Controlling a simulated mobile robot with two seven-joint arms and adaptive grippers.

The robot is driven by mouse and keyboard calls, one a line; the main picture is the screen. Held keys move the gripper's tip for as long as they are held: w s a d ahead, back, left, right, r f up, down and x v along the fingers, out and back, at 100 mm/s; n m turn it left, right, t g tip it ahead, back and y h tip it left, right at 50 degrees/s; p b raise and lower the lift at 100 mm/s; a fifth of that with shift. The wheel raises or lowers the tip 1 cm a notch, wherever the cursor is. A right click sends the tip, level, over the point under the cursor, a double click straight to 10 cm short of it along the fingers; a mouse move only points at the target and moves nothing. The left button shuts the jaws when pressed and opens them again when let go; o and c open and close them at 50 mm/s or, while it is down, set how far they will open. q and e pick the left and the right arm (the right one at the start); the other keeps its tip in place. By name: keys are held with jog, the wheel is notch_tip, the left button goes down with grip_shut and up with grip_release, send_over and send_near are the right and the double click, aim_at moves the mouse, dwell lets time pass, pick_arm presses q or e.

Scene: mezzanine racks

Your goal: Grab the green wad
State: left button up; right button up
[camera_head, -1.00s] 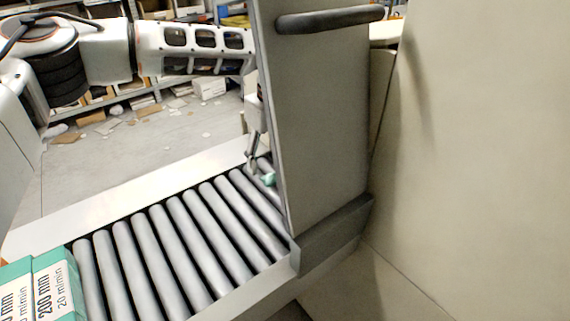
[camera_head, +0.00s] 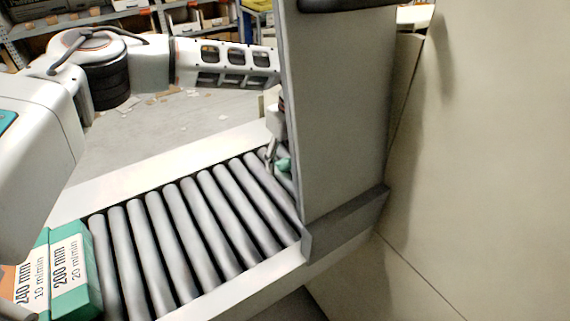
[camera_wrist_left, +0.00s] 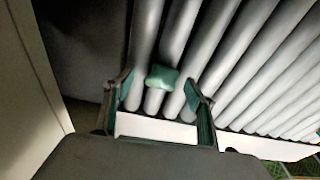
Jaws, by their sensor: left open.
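The green wad (camera_head: 283,165) lies on the rollers at the far end of the conveyor, right beside the grey upright panel. In the left wrist view the wad (camera_wrist_left: 162,77) rests on the rollers between the two fingers. My left gripper (camera_head: 271,158) is open, with its fingers close to the wad; the panel partly hides the hand. In the left wrist view my left gripper (camera_wrist_left: 158,92) has one finger on each side of the wad, with gaps visible.
The roller conveyor (camera_head: 195,222) has a pale side rail (camera_head: 150,172). A grey panel (camera_head: 340,110) stands at its far right end, with a beige wall (camera_head: 490,130) beyond. Green-and-white boxes (camera_head: 72,272) sit at the near left end. Shelves and floor litter lie behind.

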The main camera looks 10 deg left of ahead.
pick_arm(q)
jog(key=c, duration=0.8)
jog(key=shift+c, duration=0.2)
jog(key=shift+r, duration=0.1)
jog(key=shift+c, duration=0.3)
jog(key=shift+s+a+r, duration=0.1)
jog(key=shift+a+r, duration=0.05)
jog(key=shift+r, duration=0.3)
jog(key=shift+c, duration=0.4)
notch_tip(320, 180, up, 6)
jog(key=shift+r, duration=0.1)
jog(key=s+a, duration=1.3)
jog(key=s, duration=0.1)
jog(key=shift+a, duration=0.4)
jog(key=shift+c, duration=0.5)
